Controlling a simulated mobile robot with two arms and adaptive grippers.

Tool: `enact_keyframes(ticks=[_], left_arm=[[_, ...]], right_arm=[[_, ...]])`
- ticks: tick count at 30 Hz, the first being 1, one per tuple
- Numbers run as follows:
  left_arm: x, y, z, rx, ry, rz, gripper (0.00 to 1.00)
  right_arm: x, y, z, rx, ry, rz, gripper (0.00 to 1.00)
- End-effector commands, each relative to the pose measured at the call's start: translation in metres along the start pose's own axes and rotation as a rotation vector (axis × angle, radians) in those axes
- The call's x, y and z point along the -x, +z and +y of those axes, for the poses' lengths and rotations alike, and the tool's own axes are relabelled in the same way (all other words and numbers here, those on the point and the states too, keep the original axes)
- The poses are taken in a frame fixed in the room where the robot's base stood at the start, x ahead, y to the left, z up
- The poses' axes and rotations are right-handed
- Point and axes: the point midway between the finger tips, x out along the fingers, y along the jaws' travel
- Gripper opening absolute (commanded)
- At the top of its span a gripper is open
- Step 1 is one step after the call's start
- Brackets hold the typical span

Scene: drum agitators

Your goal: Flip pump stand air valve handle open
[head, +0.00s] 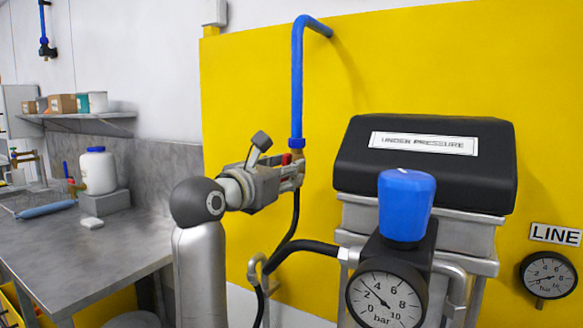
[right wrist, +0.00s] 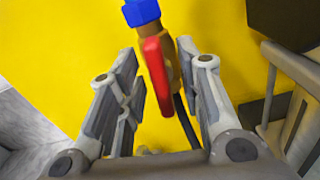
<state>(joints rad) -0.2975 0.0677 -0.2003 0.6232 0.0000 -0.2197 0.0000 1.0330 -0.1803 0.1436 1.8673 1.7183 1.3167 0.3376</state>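The air valve has a red handle (right wrist: 158,76) and a brass body (right wrist: 172,62), below a blue pipe (head: 297,85) that runs down the yellow panel. In the right wrist view the handle points down the picture, slightly tilted. My right gripper (head: 297,176) is at the valve in the head view. In the right wrist view its fingers (right wrist: 158,58) are open, one on each side of the handle, with gaps visible on both sides. In the head view the gripper hides most of the valve; only a bit of red shows. My left gripper is not in view.
A black box marked UNDER PRESSURE (head: 430,165) stands right of the valve. In front are a blue knob (head: 406,205) and a gauge (head: 388,298). A black hose (head: 305,246) runs below the valve. A workbench (head: 85,245) with a white jug (head: 98,172) is left.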

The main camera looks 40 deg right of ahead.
Motion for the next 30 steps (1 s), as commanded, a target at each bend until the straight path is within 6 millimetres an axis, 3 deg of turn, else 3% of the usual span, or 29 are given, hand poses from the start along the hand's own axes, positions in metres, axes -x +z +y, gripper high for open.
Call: enact_keyframes(ticks=[9,17,30], left_arm=[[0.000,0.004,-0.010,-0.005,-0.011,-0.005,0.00],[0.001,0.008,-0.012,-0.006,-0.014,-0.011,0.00],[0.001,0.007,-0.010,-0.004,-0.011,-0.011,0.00]], right_arm=[[-0.001,0.000,0.000,0.001,0.000,0.000,0.33],[-0.001,0.000,0.000,0.000,0.000,0.000,0.01],[-0.001,0.000,0.001,0.132,0.002,0.001,0.00]])
